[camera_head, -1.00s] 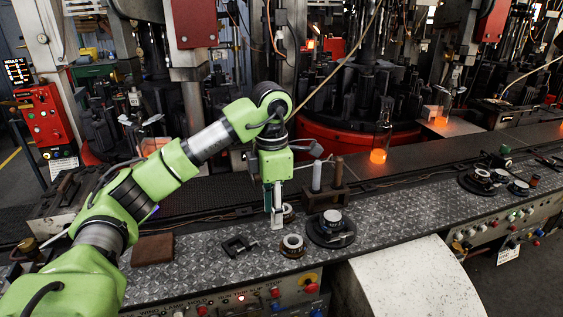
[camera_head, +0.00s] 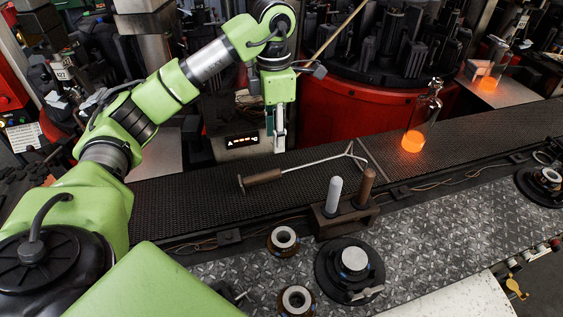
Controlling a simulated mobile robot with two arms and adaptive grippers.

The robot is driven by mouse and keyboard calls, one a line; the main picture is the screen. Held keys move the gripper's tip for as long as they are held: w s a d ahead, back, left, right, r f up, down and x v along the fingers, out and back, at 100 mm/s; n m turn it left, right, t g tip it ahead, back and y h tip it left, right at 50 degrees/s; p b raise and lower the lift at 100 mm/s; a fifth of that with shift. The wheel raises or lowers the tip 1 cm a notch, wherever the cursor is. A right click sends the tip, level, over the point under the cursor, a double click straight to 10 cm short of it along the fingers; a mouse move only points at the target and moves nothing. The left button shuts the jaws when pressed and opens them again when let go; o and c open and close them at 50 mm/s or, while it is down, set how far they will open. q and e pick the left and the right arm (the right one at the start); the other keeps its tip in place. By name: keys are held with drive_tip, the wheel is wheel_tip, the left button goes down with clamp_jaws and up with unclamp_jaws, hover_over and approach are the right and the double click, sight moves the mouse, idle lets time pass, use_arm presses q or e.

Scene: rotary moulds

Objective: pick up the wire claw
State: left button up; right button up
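The wire claw (camera_head: 262,178) lies on the dark mesh conveyor (camera_head: 190,200). Its brown handle is at the left, and its thin metal shaft runs right to a forked wire end near the conveyor's middle. My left gripper (camera_head: 279,145) points down just beyond the claw in the picture, above its shaft between handle and fork. It appears apart from the claw and holds nothing that I can see. Its fingers show as a narrow pair, and I cannot tell whether they are open. My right gripper is not in view.
A block with two upright pegs (camera_head: 330,222) stands close in front of the claw. A red round machine base (camera_head: 345,115) is behind. Ring moulds (camera_head: 283,240) sit on the tread-plate ledge (camera_head: 420,235).

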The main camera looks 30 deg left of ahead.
sight(278, 170)
use_arm(q)
wheel_tip(278, 170, down, 8)
drive_tip(key=shift+s+d+r, duration=0.1)
drive_tip(key=shift+r, duration=0.05)
drive_tip(key=shift+f, duration=0.4)
drive_tip(key=f, duration=0.1)
drive_tip(key=f+p, duration=0.1)
drive_tip(key=f, duration=0.1)
drive_tip(key=f+p, duration=0.1)
drive_tip(key=shift+w+d+f, duration=0.15)
drive_tip(key=shift+w+f, duration=0.1)
drive_tip(key=shift+f, duration=0.2)
clamp_jaws()
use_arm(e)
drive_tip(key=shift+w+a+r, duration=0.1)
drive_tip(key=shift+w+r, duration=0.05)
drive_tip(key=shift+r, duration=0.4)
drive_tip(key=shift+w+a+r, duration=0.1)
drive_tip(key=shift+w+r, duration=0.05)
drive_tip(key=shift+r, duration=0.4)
